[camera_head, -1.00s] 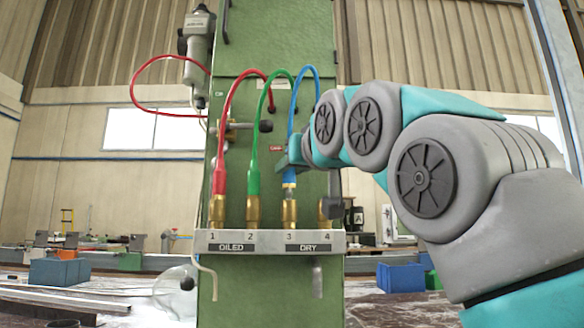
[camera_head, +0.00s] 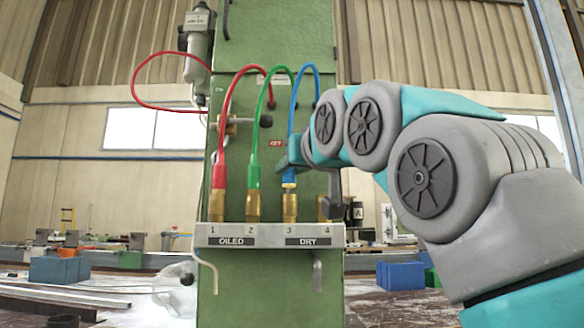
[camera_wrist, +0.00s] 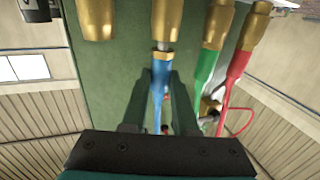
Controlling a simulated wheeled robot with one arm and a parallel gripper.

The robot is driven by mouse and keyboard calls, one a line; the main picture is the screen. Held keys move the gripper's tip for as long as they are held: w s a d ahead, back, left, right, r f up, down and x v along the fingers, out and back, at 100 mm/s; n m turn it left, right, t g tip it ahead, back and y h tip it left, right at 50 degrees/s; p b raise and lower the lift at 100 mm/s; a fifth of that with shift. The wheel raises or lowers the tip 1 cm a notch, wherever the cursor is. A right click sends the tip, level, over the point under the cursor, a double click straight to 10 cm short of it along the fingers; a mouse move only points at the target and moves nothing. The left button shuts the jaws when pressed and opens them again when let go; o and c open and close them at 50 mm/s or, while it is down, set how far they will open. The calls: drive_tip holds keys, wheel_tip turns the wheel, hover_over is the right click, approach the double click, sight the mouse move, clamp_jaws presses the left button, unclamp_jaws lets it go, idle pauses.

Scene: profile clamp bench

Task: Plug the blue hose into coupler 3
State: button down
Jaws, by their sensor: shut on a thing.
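The blue hose (camera_head: 292,115) arches down the green column to my gripper (camera_head: 291,163), which is shut on its end just above coupler 3 (camera_head: 289,208). In the wrist view, which looks upside down, my gripper (camera_wrist: 160,105) has a finger on either side of the blue hose (camera_wrist: 160,78). The hose's brass collar and a short grey tip point at brass coupler 3 (camera_wrist: 167,18). The tip meets the coupler's mouth; how deep it sits I cannot tell.
A red hose (camera_head: 219,150) stands in coupler 1 and a green hose (camera_head: 254,150) in coupler 2, close on the left. The grey rail (camera_head: 270,236) is labelled OILED and DRY. A red loop of hose (camera_head: 140,75) hangs at the upper left.

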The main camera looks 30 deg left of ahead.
drive_tip(key=shift+f+b, duration=0.5)
drive_tip(key=shift+f, duration=0.1)
idle(0.3)
drive_tip(key=c, duration=0.6)
unclamp_jaws()
drive_tip(key=shift+s, duration=0.1)
drive_tip(key=b+v, duration=0.4)
drive_tip(key=v, duration=0.5)
idle(0.9)
idle(0.4)
